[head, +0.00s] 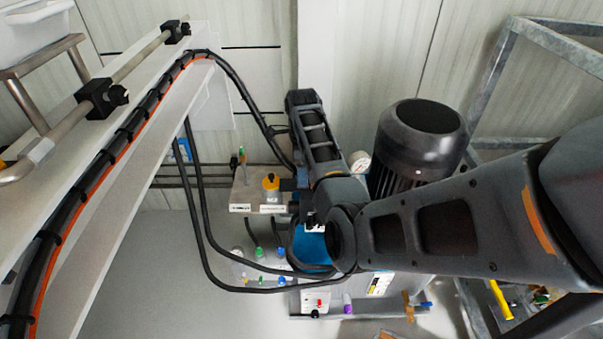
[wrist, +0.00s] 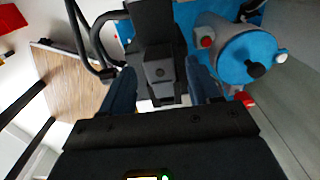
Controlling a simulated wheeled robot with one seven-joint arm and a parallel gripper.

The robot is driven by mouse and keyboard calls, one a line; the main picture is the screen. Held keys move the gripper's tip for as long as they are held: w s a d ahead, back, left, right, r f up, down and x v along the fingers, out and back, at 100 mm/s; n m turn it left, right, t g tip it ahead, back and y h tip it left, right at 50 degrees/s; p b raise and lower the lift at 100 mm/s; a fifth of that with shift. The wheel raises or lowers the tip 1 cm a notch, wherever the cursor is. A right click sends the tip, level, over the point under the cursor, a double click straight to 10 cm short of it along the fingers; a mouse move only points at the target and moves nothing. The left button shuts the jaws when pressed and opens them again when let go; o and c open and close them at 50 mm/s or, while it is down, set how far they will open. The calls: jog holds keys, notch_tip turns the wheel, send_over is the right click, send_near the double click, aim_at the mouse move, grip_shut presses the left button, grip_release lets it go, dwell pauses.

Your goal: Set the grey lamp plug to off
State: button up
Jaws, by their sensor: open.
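In the wrist view my gripper (wrist: 160,68) is open, with one dark blue finger on each side. A dark grey-black block (wrist: 158,50) with a small round feature on its face stands between the fingers. I cannot tell whether this block is the grey lamp plug, or whether a finger touches it. No other part is clearly recognisable as the plug. In the head view my arm's links cover the spot where my gripper is, so its fingers cannot be made out there.
A blue housing with a round cover (wrist: 235,55) stands right of my gripper. Black cables (wrist: 88,40) run close on its left. In the head view a black motor (head: 420,135) stands beside my arm, a cable-carrying beam (head: 110,150) at left and a metal frame (head: 500,75) at right.

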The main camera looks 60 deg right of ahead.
jog(key=shift+f, duration=0.75)
jog(key=shift+c, duration=0.4)
grip_shut()
